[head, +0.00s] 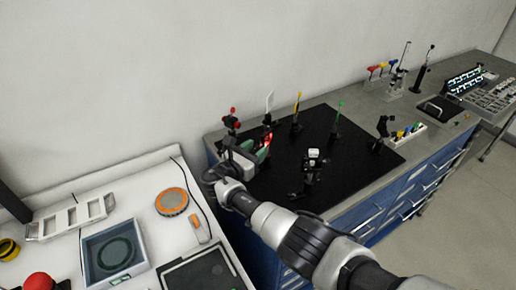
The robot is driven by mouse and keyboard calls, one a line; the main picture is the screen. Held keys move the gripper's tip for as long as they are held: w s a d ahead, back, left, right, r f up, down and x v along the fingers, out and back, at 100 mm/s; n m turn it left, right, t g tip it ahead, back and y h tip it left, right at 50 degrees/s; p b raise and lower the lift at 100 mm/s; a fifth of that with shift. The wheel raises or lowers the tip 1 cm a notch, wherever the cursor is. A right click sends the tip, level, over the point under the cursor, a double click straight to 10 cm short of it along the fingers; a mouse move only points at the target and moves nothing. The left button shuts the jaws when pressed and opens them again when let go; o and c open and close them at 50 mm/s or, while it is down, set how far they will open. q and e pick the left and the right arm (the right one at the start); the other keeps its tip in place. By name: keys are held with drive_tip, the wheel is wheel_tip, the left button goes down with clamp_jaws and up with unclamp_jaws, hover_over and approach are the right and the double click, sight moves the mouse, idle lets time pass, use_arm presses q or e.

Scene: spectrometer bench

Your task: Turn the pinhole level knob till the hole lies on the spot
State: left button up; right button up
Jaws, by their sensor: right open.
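My right gripper (239,157) is at the left end of the black breadboard (335,185), in front of a small mount with red knobs (231,121). It is open; its fingers are small and partly merge with the dark parts behind them. A red glowing spot (267,138) shows just right of the gripper, beside a green part (262,153). The pinhole and its level knob are too small to make out for certain, and I cannot tell whether the gripper touches either. My left gripper is not in view.
On the breadboard stand white (269,102), yellow (297,107) and green (338,112) upright pieces and a dark mount with a white top (313,155). A white bench (146,207) with a blue-grey tray (88,262) is at left.

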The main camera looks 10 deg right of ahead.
drive_tip(key=shift+s+a, duration=0.1)
drive_tip(key=shift+c, duration=0.8)
drive_tip(key=c, duration=0.5)
clamp_jaws()
drive_tip(key=m+b, duration=0.2)
drive_tip(key=m, duration=0.1)
drive_tip(key=shift+f+b, duration=0.2)
drive_tip(key=shift+b, duration=0.1)
drive_tip(key=m+b, duration=0.2)
drive_tip(key=shift+m, duration=0.4)
drive_tip(key=shift+r+m+b, duration=0.15)
drive_tip(key=shift+m+b, duration=0.4)
drive_tip(key=shift+m, duration=0.05)
